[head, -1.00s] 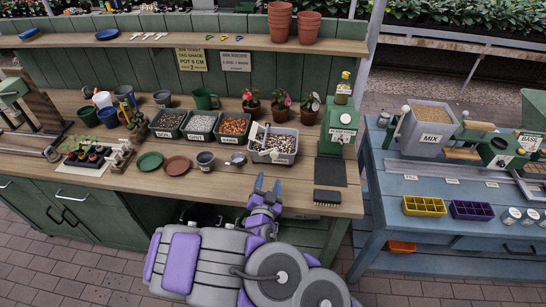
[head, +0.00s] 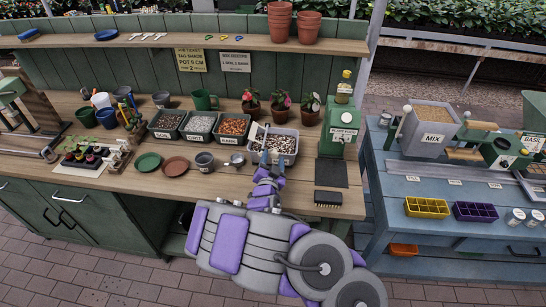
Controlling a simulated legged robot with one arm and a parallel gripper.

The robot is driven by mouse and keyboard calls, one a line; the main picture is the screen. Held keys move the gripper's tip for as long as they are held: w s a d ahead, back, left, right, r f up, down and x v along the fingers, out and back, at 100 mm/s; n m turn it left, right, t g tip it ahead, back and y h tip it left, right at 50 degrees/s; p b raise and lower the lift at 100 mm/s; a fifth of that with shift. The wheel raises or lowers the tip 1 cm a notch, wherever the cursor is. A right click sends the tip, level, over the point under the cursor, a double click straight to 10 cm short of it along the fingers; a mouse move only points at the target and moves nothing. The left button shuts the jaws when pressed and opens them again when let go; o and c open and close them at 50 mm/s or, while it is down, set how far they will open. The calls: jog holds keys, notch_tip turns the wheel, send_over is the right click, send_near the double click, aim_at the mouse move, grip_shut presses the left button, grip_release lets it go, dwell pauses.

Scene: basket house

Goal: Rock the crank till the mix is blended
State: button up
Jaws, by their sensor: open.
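The grey bin marked MIX (head: 430,130) stands on the blue bench at the right, filled with a brown grainy mix (head: 435,113). A thin grey lever with a pale knob (head: 407,109) rises at the bin's left side; it looks like the crank. My gripper (head: 267,160) is open and empty over the front of the wooden bench, in front of a grey tub of pebbles (head: 283,144). It is well to the left of the bin and touches neither the bin nor the lever.
A green dispenser (head: 339,127) and a dark brush (head: 328,198) on the wooden bench (head: 220,180) lie between my gripper and the blue bench (head: 395,188). Yellow (head: 427,208) and purple (head: 475,212) trays sit at the blue bench's front. A gap separates the benches.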

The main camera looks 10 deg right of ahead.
jog(key=shift+x, duration=1.3)
grip_shut()
